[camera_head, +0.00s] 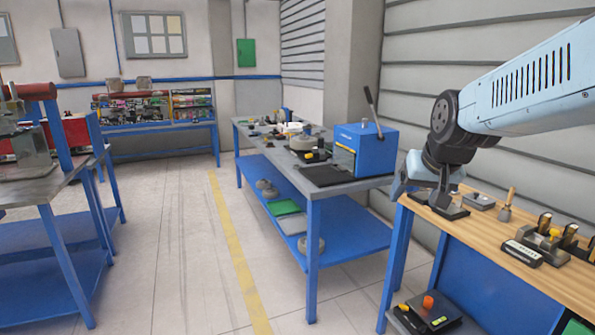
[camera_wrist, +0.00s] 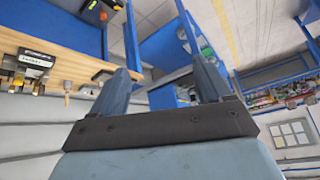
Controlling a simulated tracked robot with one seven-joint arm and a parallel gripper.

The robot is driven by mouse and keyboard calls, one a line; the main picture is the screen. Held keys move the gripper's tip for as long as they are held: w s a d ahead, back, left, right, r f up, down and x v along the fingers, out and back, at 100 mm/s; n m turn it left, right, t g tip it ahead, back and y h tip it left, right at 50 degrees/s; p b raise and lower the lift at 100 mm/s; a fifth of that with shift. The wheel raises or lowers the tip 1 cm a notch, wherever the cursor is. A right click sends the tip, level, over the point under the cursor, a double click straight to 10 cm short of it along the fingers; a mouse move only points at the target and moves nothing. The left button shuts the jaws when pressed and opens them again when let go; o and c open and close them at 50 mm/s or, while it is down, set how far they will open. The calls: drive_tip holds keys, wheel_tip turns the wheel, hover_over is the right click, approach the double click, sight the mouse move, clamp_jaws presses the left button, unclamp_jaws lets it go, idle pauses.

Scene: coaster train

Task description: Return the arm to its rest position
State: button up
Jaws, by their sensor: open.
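My arm (camera_head: 530,85) reaches in from the upper right in the head view. It bends at a dark joint (camera_head: 452,122), and its end hangs down over the left end of the wooden workbench (camera_head: 545,262). My gripper (camera_wrist: 160,66) shows in the wrist view with its two grey fingers wide apart. Nothing is between the fingers. The head view does not clearly show how far the fingertips are from the bench top.
A brush (camera_head: 507,208) and a black-and-white device (camera_head: 522,253) stand on the wooden bench. A blue machine with a lever (camera_head: 373,150) stands on the neighbouring metal bench (camera_head: 345,187). A floor aisle with a yellow line (camera_head: 236,262) is clear.

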drive_tip(key=s+n+g, duration=0.1)
drive_tip(key=s, duration=1.2)
drive_tip(key=shift+a, duration=0.45)
